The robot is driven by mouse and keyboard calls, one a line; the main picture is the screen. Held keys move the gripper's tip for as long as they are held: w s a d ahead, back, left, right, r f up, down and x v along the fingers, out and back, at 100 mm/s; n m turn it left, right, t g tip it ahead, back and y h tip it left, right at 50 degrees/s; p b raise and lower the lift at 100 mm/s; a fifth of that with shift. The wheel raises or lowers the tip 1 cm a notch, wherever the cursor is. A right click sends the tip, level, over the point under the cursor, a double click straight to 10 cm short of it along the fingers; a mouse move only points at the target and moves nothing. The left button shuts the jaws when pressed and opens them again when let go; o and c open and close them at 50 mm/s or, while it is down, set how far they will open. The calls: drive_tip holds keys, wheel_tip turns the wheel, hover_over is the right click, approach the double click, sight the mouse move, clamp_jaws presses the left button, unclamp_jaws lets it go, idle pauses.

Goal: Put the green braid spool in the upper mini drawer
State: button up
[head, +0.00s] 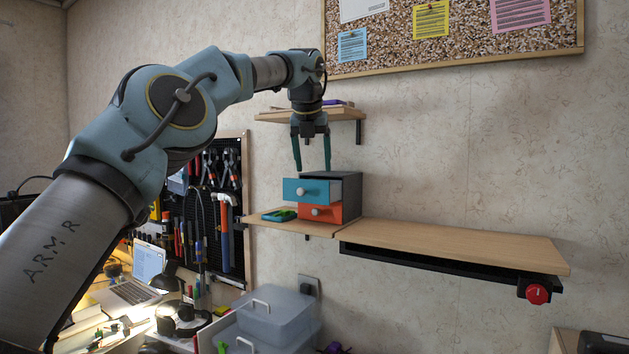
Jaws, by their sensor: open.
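The mini drawer unit (348,190) is a small dark grey cabinet on the wall shelf. Its upper drawer (306,191) has a blue front with a pale round knob and stands pulled out. The lower drawer (331,213) is orange. My gripper (313,169) points down with its two fingers apart, its tips just above the open upper drawer. Nothing shows between the fingers. A small green item (283,213) lies in a teal tray left of the drawers. I cannot tell whether it is the green braid spool. The inside of the upper drawer is mostly hidden.
The drawers and teal tray (268,216) stand on a narrow shelf (258,222). A wider, bare wooden shelf (450,244) extends right, with a red knob (537,294) below. A higher shelf (345,114) is behind my gripper. A tool pegboard (238,170) hangs left.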

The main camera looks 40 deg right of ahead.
drive_tip(key=v, duration=0.5)
drive_tip(key=w+a+f+n+y, duration=0.1)
drive_tip(key=w+a+f+n, duration=0.3)
drive_tip(key=a+f+n, duration=0.4)
drive_tip(key=w+a+f+n+y, duration=0.1)
drive_tip(key=w+a+f+n, duration=0.45)
drive_tip(key=a, duration=0.55)
drive_tip(key=w+a+f+n+y, duration=0.1)
drive_tip(key=w+a+f+n, duration=0.1)
drive_tip(key=a+f+n, duration=0.6)
drive_tip(key=s+a+f+n+g+y, duration=0.15)
drive_tip(key=a+f+n, duration=0.35)
drive_tip(key=a, duration=0.5)
drive_tip(key=s+a+f+n+t+h, duration=0.1)
drive_tip(key=s+a+f+n, duration=0.2)
drive_tip(key=a+n, duration=0.6)
drive_tip(key=s+a+f+n+g, duration=0.1)
drive_tip(key=s+a+f+n, duration=0.5)
drive_tip(key=s+a+n, duration=0.3)
drive_tip(key=s+a, duration=0.2)
drive_tip(key=a, duration=0.1)
drive_tip(key=shift+a+f+n+y, duration=0.3)
drive_tip(key=shift+n+y, duration=0.05)
